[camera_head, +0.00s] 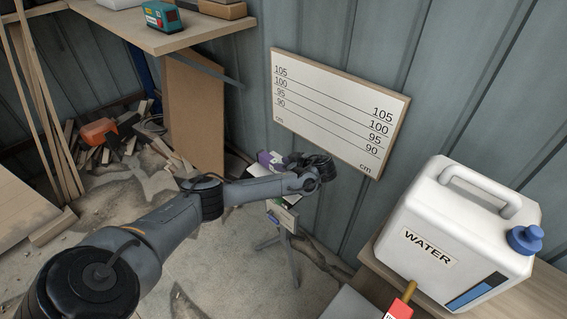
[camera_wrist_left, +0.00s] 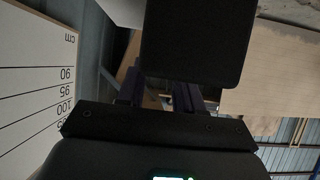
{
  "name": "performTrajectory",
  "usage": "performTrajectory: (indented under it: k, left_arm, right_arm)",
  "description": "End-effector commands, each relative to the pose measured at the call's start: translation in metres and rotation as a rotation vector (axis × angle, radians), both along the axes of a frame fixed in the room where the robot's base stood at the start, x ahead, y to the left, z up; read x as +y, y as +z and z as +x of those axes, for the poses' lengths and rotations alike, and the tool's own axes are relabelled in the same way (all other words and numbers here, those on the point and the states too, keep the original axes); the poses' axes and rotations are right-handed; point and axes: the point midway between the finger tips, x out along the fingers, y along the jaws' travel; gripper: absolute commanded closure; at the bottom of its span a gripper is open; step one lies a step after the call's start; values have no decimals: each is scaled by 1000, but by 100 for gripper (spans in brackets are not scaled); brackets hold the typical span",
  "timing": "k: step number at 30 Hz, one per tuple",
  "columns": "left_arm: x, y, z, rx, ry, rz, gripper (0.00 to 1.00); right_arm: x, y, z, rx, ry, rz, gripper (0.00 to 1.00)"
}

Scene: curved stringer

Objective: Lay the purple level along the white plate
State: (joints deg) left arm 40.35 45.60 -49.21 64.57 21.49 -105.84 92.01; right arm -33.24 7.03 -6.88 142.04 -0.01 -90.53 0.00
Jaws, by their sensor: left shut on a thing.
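The white plate (camera_head: 330,112) is fixed upright on the corrugated wall, with black lines marked 90 to 105 cm. It also shows at the left edge of the left wrist view (camera_wrist_left: 38,75). The purple level (camera_head: 270,160) shows only in part, left of my left wrist and below the plate's lower left corner, apart from the plate. My forearm and wrist hide the rest of it. My left gripper (camera_wrist_left: 158,98) is shut on the level; a dark block in front of the wrist camera hides much of the grip. My right gripper is not in view.
A white water container (camera_head: 455,235) stands on a bench at the lower right, with a red object (camera_head: 398,308) beside it. A wooden table (camera_head: 160,38) is at the upper left. A small stand (camera_head: 287,245) is below my left wrist. Scrap wood lies at left.

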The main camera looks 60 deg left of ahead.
Motion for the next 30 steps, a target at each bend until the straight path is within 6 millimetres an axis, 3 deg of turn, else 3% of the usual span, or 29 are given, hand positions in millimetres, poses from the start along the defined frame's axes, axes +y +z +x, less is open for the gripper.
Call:
performTrajectory:
  k: [30]
  left_arm:
    - [0,-10,0,0,0,0,100]
  right_arm:
    - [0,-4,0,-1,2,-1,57]
